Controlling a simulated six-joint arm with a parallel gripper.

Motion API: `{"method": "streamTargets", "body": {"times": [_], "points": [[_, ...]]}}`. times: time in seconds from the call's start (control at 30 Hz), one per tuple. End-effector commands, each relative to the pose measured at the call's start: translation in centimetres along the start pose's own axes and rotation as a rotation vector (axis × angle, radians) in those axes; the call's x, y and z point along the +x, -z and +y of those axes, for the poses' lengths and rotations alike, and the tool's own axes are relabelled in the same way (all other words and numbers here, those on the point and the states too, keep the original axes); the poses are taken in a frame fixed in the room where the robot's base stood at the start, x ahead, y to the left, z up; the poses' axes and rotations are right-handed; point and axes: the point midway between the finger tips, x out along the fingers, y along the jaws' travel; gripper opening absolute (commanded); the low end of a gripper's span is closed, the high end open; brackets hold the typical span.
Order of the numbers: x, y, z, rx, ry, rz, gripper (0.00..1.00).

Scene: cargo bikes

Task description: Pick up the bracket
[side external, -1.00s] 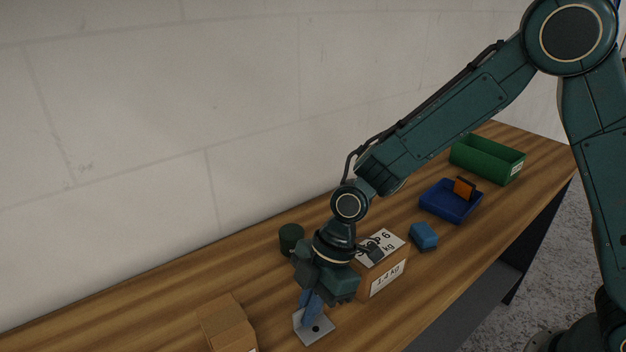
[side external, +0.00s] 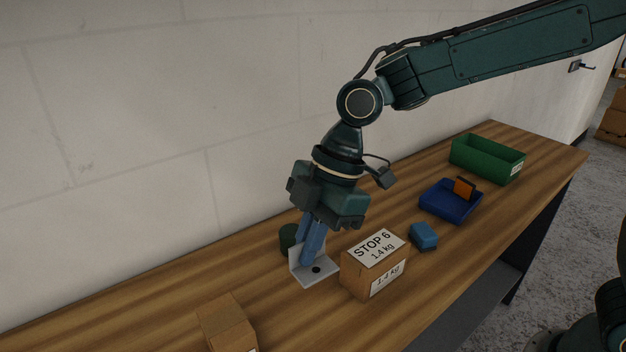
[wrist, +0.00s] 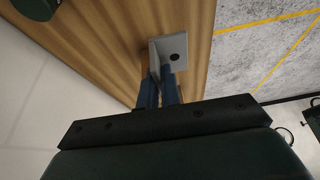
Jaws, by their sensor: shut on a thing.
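The bracket (side external: 316,272) is a light grey L-shaped metal piece with a dark hole in its flat plate. My gripper (side external: 306,258) has blue fingers shut on the bracket's upright plate. The bracket appears to be held above the wooden bench, its flat plate facing up. In the wrist view the bracket (wrist: 173,50) sits between the fingertips (wrist: 160,75), with the wood behind it. The fingers hide part of the upright plate.
A cardboard box labelled STOP 6 (side external: 361,276) stands just right of the bracket. A dark green cylinder (side external: 288,238) is behind the gripper. A blue block (side external: 423,236), a blue tray (side external: 437,209) holding an orange piece (side external: 464,189), and a green bin (side external: 470,160) are farther right. Another box (side external: 224,322) is front left.

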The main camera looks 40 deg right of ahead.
Motion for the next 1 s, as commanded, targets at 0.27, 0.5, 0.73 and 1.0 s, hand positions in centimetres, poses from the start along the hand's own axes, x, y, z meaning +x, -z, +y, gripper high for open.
{"method": "streamTargets", "body": {"times": [0.27, 0.5, 0.73, 1.0], "points": [[-4.0, 1.7, 0.1, 0.000, -0.003, 0.002, 0.00], [-5.2, 2.2, 0.0, 0.000, -0.002, 0.000, 0.00], [-5.2, 2.2, 0.0, 0.000, -0.001, 0.000, 0.00], [-5.2, 2.2, 0.0, 0.000, -0.001, 0.000, 0.00]]}}
